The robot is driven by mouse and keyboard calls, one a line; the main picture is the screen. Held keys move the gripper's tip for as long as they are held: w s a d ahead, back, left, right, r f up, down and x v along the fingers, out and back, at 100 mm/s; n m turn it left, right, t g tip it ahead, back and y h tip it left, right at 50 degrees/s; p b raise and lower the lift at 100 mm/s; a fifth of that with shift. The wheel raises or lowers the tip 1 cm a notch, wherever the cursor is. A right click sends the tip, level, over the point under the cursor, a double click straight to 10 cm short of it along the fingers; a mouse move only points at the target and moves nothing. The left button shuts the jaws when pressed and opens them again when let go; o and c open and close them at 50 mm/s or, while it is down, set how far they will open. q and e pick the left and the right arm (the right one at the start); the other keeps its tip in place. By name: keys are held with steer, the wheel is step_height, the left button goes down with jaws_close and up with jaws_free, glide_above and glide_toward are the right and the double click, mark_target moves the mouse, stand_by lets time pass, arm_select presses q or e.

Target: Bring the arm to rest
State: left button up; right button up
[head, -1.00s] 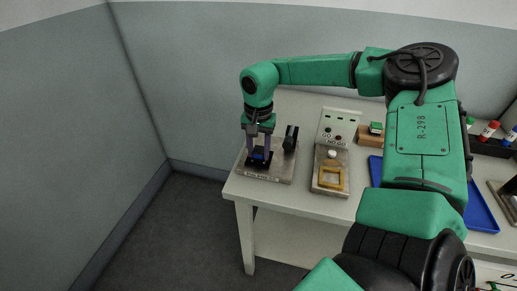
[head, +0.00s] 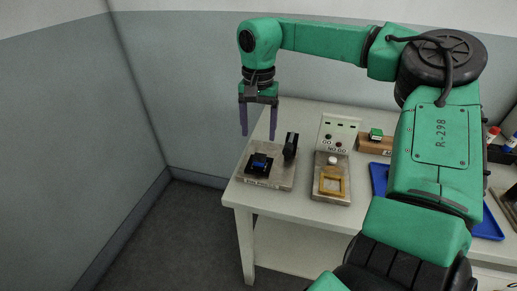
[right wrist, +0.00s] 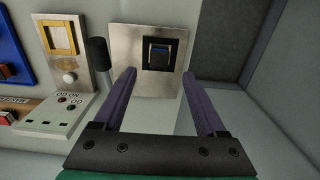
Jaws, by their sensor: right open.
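My right gripper (head: 258,134) is open and empty, raised above the back left part of the table. Its two purple fingers point down and also show in the right wrist view (right wrist: 160,88). Below it, a black fixture with a blue part in it (head: 259,164) sits on a grey metal plate (head: 283,183). My left gripper is not in view.
A black upright post (head: 291,146) stands on the plate. Beside it are a plate with a yellow frame (head: 333,180), a GO/NO GO panel (head: 339,131), a wooden block with a green part (head: 376,134) and a blue tray (head: 379,178). Floor lies free at the left.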

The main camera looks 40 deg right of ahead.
steer(key=shift+r, duration=1.1)
